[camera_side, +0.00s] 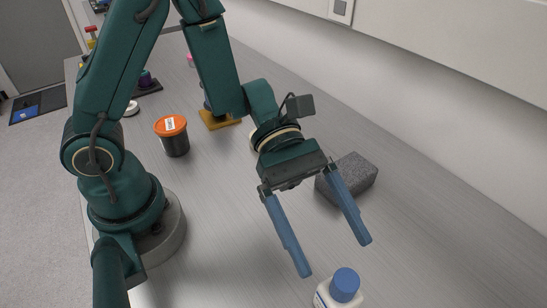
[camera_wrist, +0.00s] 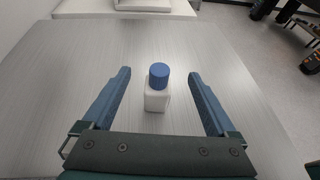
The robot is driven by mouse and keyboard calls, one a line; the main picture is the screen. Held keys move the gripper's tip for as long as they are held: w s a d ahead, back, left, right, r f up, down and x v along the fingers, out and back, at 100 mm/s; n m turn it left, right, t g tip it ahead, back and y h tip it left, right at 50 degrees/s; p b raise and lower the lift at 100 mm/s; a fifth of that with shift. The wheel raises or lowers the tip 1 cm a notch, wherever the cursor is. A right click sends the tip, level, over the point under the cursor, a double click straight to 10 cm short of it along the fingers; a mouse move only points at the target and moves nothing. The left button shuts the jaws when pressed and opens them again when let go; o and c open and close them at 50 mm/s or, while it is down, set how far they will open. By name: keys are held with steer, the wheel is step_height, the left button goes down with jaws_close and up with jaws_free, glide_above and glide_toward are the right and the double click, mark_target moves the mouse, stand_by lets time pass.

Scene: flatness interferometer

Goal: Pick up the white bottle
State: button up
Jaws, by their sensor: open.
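The white bottle (camera_wrist: 157,101) has a blue screw cap (camera_wrist: 159,73) and stands upright on the bench. In the wrist view it sits between my two blue fingers and a little beyond them, near the middle of the gap. In the side view the bottle (camera_side: 323,296) is at the bottom edge, with its lower part cut off by the frame. My gripper (camera_side: 336,258) is open and empty. Its fingers are apart, above and behind the bottle in the side view. I see no contact with the bottle. My gripper also shows in the wrist view (camera_wrist: 159,80).
A dark grey speckled block (camera_side: 347,180) lies behind my gripper. A dark jar with an orange lid (camera_side: 172,137) stands near my arm's base. A white wall runs along the bench's right side. In the wrist view, the bench (camera_wrist: 215,60) around the bottle is clear.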

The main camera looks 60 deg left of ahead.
mark_target(330, 278)
step_height(330, 278, down, 6)
steer(key=shift+f, duration=0.1)
steer(key=shift+x, duration=2.55)
jaws_close()
steer(key=shift+r, duration=0.2)
